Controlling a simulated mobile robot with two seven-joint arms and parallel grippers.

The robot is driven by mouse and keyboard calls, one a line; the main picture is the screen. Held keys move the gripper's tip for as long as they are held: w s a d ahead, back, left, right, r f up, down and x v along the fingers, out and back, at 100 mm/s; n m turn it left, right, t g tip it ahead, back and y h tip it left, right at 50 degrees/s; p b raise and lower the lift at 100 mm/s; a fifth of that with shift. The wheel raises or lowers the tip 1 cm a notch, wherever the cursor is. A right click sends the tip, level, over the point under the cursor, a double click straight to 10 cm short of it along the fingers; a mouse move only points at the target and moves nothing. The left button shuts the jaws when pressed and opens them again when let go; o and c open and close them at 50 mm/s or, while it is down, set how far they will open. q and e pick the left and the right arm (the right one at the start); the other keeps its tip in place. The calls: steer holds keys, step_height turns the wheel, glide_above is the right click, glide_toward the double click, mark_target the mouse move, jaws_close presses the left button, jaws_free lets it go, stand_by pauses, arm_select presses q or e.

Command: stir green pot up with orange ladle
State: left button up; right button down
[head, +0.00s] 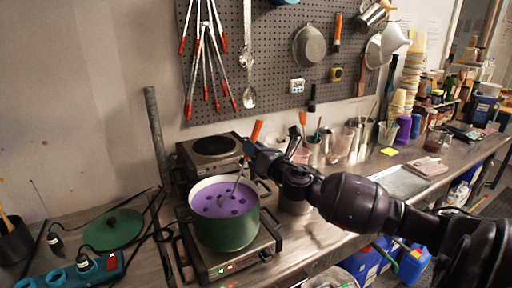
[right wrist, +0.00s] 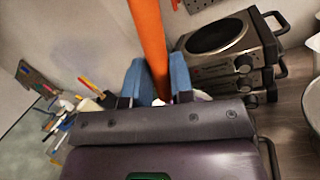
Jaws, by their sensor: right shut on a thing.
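A green pot (head: 226,236) stands on the front hotplate in the head view. It holds purple liquid (head: 206,200) with several dark spots on it. My right gripper (head: 247,150) is above the pot's right rear rim, shut on the orange ladle (head: 257,130). The ladle's orange handle also shows between the blue fingers in the right wrist view (right wrist: 149,35). Its metal shaft slants down into the pot, and its lower end is in or at the liquid. The right gripper (right wrist: 158,88) hides part of the handle. My left gripper is not in view.
The front hotplate (head: 255,262) has lit indicators, and a second hotplate (head: 211,147) stands behind it. A green lid (head: 113,229) lies to the left among cables. Metal cups and utensils crowd the counter to the right. Tools hang on the pegboard (head: 275,60).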

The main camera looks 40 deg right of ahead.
steer(key=shift+r, duration=0.15)
steer(key=d+r, duration=0.3)
steer(key=r, duration=0.5)
steer(key=shift+s+d+r, duration=0.2)
steer(key=shift+s+d, duration=0.1)
steer(key=shift+s, duration=0.1)
stand_by(0.4)
stand_by(0.5)
step_height(320, 180, up, 11)
stand_by(0.9)
steer(key=shift+s+f, duration=0.1)
stand_by(0.5)
